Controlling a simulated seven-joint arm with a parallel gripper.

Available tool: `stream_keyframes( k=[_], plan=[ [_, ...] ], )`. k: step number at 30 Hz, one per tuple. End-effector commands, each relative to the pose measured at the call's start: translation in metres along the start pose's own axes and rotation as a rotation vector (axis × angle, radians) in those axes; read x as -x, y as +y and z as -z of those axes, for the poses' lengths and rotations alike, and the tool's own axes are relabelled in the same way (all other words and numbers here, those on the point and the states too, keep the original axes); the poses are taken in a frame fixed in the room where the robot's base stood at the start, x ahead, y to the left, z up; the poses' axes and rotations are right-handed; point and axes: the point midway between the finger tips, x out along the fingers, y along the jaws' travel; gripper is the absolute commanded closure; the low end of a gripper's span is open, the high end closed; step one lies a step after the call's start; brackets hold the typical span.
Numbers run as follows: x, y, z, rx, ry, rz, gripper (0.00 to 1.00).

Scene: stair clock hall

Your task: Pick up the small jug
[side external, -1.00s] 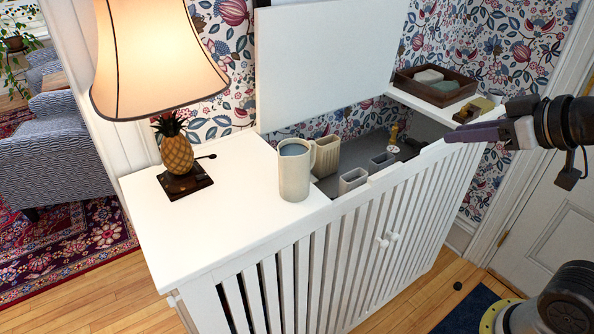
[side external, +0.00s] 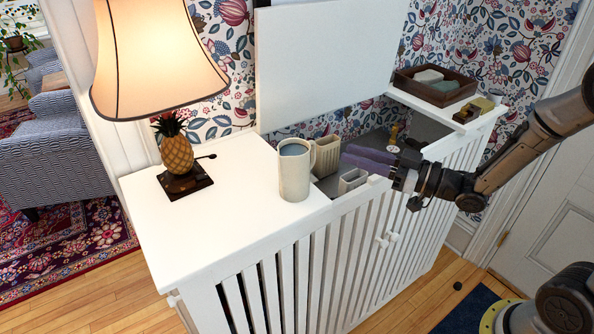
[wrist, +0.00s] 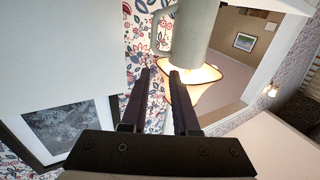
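The small jug (side external: 295,172) is a cream, mug-like vessel with a handle on its right side. It stands upright on the white cabinet top (side external: 225,220), beside the open compartment. In the wrist view the jug (wrist: 198,28) shows at the top, cut off by the frame edge, its handle to the left. My gripper (side external: 346,156) is over the open compartment, to the right of the jug and apart from it. In the wrist view its two dark fingers (wrist: 160,73) are spread with nothing between them.
The raised white lid (side external: 325,65) stands behind. A lit lamp (side external: 155,60) stands left of the jug. A brown tray (side external: 405,82) sits at the right end.

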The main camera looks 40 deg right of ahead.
Motion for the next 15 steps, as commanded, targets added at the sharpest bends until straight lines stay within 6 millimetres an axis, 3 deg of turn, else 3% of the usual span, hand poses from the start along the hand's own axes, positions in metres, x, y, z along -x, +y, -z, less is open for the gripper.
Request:
stream_keyframes(
  k=[2, 5, 15],
  plan=[
    [0.004, 0.004, -0.02, -0.029, -0.037, -0.015, 0.72],
    [-0.002, 0.007, -0.025, -0.034, -0.046, -0.023, 0.72],
    [-0.062, 0.008, -0.026, -0.031, -0.043, -0.022, 0.72]
  ],
)
